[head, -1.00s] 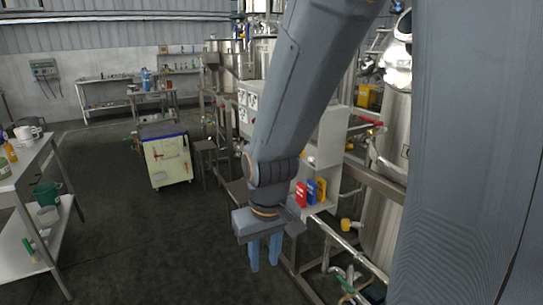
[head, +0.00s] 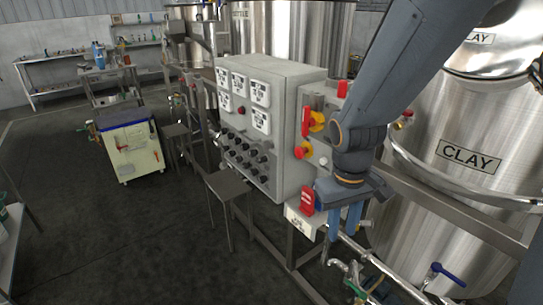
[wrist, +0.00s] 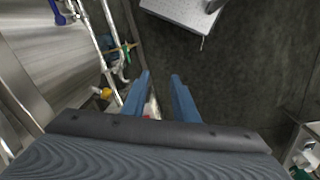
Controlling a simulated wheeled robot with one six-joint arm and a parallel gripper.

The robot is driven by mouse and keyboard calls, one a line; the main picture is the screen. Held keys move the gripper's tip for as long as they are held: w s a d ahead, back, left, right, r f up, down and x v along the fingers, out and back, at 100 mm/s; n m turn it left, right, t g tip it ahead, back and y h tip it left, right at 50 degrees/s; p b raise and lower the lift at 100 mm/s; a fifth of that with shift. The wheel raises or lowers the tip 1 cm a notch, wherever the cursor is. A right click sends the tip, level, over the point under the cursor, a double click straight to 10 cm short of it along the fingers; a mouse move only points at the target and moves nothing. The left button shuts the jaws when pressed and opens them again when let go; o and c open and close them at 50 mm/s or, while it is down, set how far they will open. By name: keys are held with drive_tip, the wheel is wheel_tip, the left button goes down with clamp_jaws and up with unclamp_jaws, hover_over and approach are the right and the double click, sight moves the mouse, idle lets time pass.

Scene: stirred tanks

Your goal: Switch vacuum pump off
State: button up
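My gripper (head: 344,238) hangs pointing down in front of the box's right side in the head view. Its two blue fingers are apart and empty; they also show in the wrist view (wrist: 160,79). A grey control box (head: 285,85) carries white meters and rows of black knobs (head: 247,158) on its front. Its right side has a red-and-yellow rotary switch (head: 316,122) and a red button on yellow (head: 302,152), left of my arm. A red part (head: 307,197) sits below, beside my gripper. My arm hides some of this side. I cannot tell which control belongs to the vacuum pump.
A steel CLAY tank (head: 440,200) stands at the right, with pipes and a blue-handled valve (head: 447,273) below. A small stool (head: 228,186) stands before the box. A cream trolley (head: 132,148) is farther left.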

drive_tip(key=w+a+f+n+h, duration=0.2)
drive_tip(key=w+a+n+h, duration=0.2)
drive_tip(key=w+n, duration=0.4)
drive_tip(key=n+t+h, duration=0.5)
drive_tip(key=n+t, duration=0.5)
approach(260, 161)
drive_tip(key=p+x, duration=0.3)
drive_tip(key=x, duration=0.5)
drive_tip(key=shift+w, duration=0.2)
drive_tip(key=shift+c, duration=0.3)
clamp_jaws()
